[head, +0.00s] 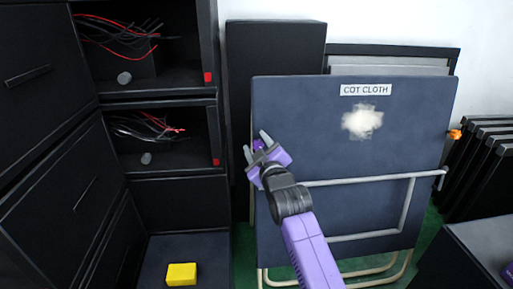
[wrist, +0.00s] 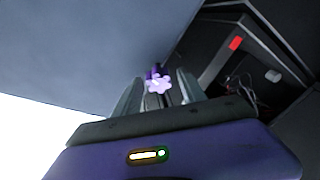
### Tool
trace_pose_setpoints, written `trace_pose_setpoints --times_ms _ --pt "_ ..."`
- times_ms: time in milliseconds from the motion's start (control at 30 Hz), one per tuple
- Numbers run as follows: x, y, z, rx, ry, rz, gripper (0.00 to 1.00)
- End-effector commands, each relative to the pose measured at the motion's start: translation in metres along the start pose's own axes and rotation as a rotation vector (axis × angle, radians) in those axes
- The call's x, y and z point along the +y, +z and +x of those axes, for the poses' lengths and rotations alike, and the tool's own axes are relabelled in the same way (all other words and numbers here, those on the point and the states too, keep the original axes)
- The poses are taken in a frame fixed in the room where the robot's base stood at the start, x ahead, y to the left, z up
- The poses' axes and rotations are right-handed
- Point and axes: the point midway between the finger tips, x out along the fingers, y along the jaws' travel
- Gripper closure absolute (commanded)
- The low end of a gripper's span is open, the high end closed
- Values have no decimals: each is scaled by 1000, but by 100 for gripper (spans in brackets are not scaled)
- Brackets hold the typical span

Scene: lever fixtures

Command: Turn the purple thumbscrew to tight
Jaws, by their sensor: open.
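The purple thumbscrew (wrist: 158,84) has a lobed, flower-like head and shows in the wrist view between my fingertips. In the head view a small purple patch of the thumbscrew (head: 258,144) shows at the left edge of the dark blue panel (head: 350,150) labelled COT CLOTH. My gripper (head: 256,142) is open, with one finger on either side of the thumbscrew; in the wrist view my gripper (wrist: 158,76) shows gaps beside the head. I cannot tell whether either finger touches it. The thumbscrew's shaft is mostly hidden.
Black cabinets with open wire-filled bays (head: 165,135) stand to the left. A yellow block (head: 181,274) lies low in front of them. A pale bar frame (head: 385,182) crosses the panel's front. An orange knob (head: 455,134) sits at the panel's right edge.

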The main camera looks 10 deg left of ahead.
Motion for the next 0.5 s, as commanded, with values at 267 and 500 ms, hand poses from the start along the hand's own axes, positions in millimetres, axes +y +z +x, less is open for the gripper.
trace_pose_setpoints --times_ms 267,500 --pt "0 -1 3 1 1 1 51" --pt "0 -1 3 1 1 1 87"
